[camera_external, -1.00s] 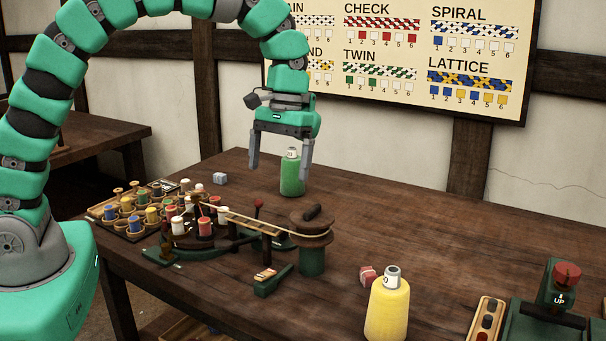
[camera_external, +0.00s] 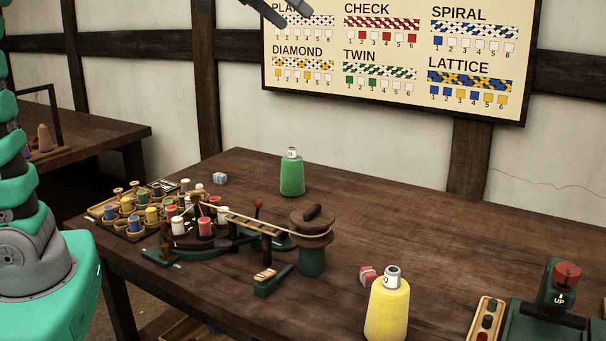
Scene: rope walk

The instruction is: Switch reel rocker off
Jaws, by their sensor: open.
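A wooden reel (camera_external: 312,222) stands on a green post, with a pale cord running to it from the braiding machine at left. A small green box (camera_external: 272,281) with a red and cream top sits in front of the reel; it looks like the reel rocker, but its on or off position is too small to tell. My gripper (camera_external: 289,8) shows only as grey fingertips at the top edge, in front of the pattern board. It is open and empty, well above the table and apart from the box; the rest of it is out of frame.
The braiding machine (camera_external: 205,232) with bobbins and a red-knobbed lever stands left of the reel. A green bottle (camera_external: 292,175) stands behind, a yellow bottle (camera_external: 387,308) in front right. A red-topped UP control (camera_external: 566,285) is at far right. The table's back right is clear.

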